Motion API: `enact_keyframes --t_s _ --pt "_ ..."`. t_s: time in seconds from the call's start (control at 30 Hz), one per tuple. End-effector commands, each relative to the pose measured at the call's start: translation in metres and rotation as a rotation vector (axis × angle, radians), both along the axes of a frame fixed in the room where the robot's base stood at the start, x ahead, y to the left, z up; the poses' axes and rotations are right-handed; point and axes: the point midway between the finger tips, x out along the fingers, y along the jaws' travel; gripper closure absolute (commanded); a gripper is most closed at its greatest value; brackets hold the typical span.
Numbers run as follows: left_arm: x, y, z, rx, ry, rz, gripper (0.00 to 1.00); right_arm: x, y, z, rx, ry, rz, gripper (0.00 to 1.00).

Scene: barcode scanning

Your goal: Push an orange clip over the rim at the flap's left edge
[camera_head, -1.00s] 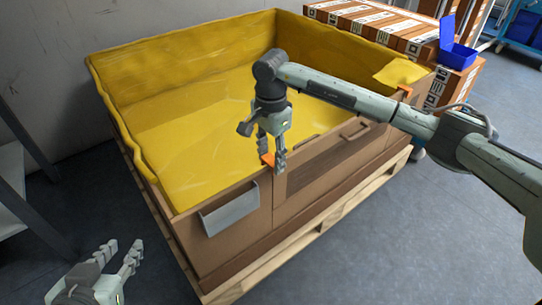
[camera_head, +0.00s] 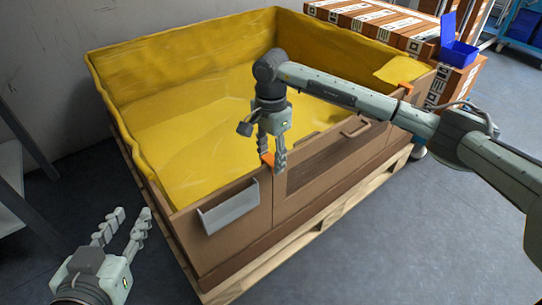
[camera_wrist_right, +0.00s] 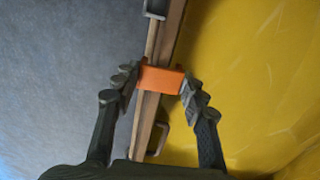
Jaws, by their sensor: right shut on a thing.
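My right gripper (camera_head: 272,160) is shut on an orange clip (camera_head: 267,158) at the front rim of the large box lined with yellow sheet. In the right wrist view the orange clip (camera_wrist_right: 161,79) lies across the rim (camera_wrist_right: 150,105) between the two fingers (camera_wrist_right: 160,90). How far down it sits on the rim I cannot tell. The brown flap (camera_head: 335,158) with a handle is in the front wall, just right of the gripper. My left gripper (camera_head: 122,226) is open and empty at the lower left, apart from the box.
A second orange clip (camera_head: 407,88) sits on the rim at the right corner, near a folded yellow piece (camera_head: 402,70). A grey holder (camera_head: 229,207) hangs on the front wall. A blue bin (camera_head: 458,52) stands on striped boxes behind. The box rests on a wooden pallet (camera_head: 330,222).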

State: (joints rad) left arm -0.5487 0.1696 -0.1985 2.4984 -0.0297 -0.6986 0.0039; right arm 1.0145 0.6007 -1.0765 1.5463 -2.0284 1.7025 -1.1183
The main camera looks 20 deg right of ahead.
Motion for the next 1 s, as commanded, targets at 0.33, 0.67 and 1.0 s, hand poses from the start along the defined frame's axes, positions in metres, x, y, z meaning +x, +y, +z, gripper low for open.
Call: enact_keyframes --t_s 0.33,0.67,1.0 --pt "0.0 -0.001 0.0 -0.002 0.0 -0.003 0.69 0.0 0.0 0.0 0.0 0.0 0.0 0.51" --pt "0.0 0.001 0.0 0.001 0.001 0.002 0.69 0.0 0.0 0.0 0.0 0.0 0.0 0.34" --pt "0.001 0.001 0.0 0.001 0.001 0.002 0.69 0.001 0.0 0.03 -0.001 -0.004 0.001 0.34"
